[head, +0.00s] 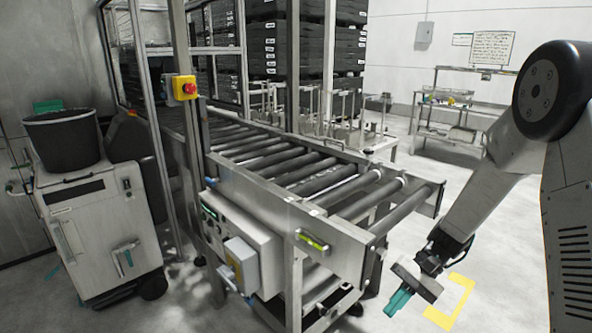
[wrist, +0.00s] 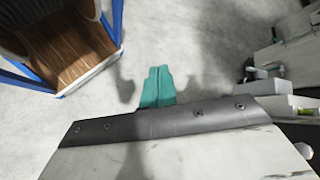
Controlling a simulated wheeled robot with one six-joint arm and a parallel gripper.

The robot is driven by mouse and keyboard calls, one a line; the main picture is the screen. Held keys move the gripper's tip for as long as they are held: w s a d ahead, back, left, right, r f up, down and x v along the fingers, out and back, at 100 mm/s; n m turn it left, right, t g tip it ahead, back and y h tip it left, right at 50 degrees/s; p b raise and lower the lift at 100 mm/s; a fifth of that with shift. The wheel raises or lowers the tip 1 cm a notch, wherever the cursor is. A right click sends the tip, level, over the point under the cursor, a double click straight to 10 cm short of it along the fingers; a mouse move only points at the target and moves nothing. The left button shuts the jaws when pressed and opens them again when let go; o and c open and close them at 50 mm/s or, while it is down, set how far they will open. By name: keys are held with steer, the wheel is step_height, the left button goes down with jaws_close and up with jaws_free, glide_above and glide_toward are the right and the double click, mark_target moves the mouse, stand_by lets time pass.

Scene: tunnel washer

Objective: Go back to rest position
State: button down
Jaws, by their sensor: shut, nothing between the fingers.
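My gripper (head: 399,300) hangs from my arm at the lower right of the head view, over the floor to the right of the roller conveyor's end. Its two teal fingers are shut together with nothing between them. In the wrist view the teal fingers (wrist: 157,84) point out over bare grey floor. My gripper is apart from the conveyor and touches nothing that I can see.
A white machine with a black bucket (head: 64,140) stands left. Yellow floor marking (head: 462,300) lies beside my gripper. A shelf (head: 447,120) stands back right. A blue-edged wooden-floored item (wrist: 70,50) shows in the wrist view.

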steer(key=s+d+r+n+t+h, duration=0.2)
steer(key=s+r+t+h, duration=0.1)
steer(key=s+r, duration=0.8)
steer(key=s+d+r+n+t+h, duration=0.2)
steer(key=s+r+h, duration=0.3)
steer(key=s+r, duration=0.7)
steer(key=shift+r+n+t+h, duration=0.2)
steer(key=shift+n+t+h, duration=0.15)
steer(key=shift+t, duration=0.25)
